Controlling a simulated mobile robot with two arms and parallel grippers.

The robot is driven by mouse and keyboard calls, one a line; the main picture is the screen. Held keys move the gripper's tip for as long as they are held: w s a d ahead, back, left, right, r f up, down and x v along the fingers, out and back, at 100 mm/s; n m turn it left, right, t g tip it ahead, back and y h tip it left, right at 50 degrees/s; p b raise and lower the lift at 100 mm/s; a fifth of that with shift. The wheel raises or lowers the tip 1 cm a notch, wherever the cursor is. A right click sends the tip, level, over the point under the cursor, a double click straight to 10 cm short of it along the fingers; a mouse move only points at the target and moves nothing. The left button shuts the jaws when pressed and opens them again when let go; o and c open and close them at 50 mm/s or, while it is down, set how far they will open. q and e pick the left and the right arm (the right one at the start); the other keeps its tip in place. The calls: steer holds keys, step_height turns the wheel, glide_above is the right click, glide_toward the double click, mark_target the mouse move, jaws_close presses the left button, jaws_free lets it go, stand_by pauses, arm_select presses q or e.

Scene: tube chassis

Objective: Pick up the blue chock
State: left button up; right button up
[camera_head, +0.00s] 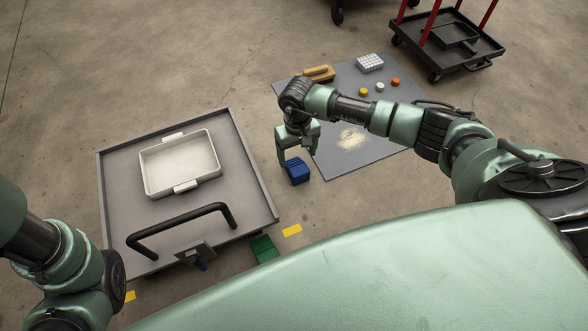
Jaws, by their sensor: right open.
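The blue chock (297,173) is a small ribbed block on the concrete floor, between the grey cart and the left edge of the dark mat. My right gripper (297,156) points down at it from above, open, with one finger on each side of its upper end in the picture. I cannot tell whether the fingers touch it. My left arm shows at the lower left, but its gripper is out of view.
A flat grey cart (118,190) with a black handle (180,226) holds a white tray (205,150). A green block (264,248) sits near its right corner. The dark mat (375,155) carries small items. A black-and-red cart (480,55) stands at the upper right.

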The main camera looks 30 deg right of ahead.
mark_target(297, 165)
steer(key=f+b, duration=0.1)
steer(key=f, duration=0.1)
steer(key=f+b, duration=0.4)
steer(key=shift+s+a, duration=0.15)
steer(key=shift+s, duration=0.15)
steer(key=shift+r, duration=0.1)
jaws_close()
